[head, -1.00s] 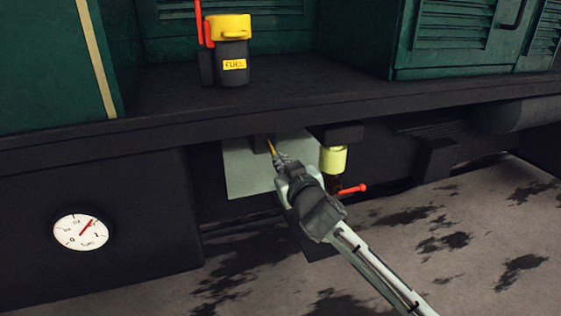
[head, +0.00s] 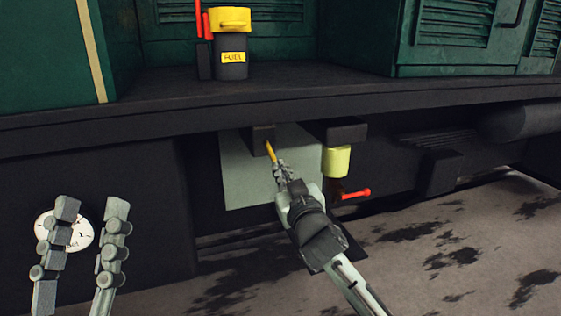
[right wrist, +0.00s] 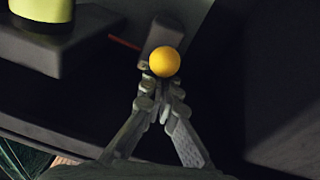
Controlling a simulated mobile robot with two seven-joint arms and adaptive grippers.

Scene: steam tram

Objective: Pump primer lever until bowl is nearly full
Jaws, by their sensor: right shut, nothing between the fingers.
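The yellow primer lever (head: 270,152) sticks down from a dark block under the running board, in front of a grey plate. Its round yellow end (right wrist: 165,61) shows large in the right wrist view. My right gripper (head: 281,168) is shut and empty, its fingertips at the lever's lower end; whether they touch it I cannot tell. The pale yellow-green bowl (head: 337,161) hangs just right of the plate; it also shows at upper left in the right wrist view (right wrist: 42,36). Its fill level is not clear. My left gripper (head: 92,210) is open and empty at lower left.
A red-handled tap (head: 357,194) sits below the bowl. A round white dial (head: 80,230) is partly hidden by my left gripper. A fuel can (head: 231,68) with a yellow top stands on the running board (head: 400,97). The stained floor at right is clear.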

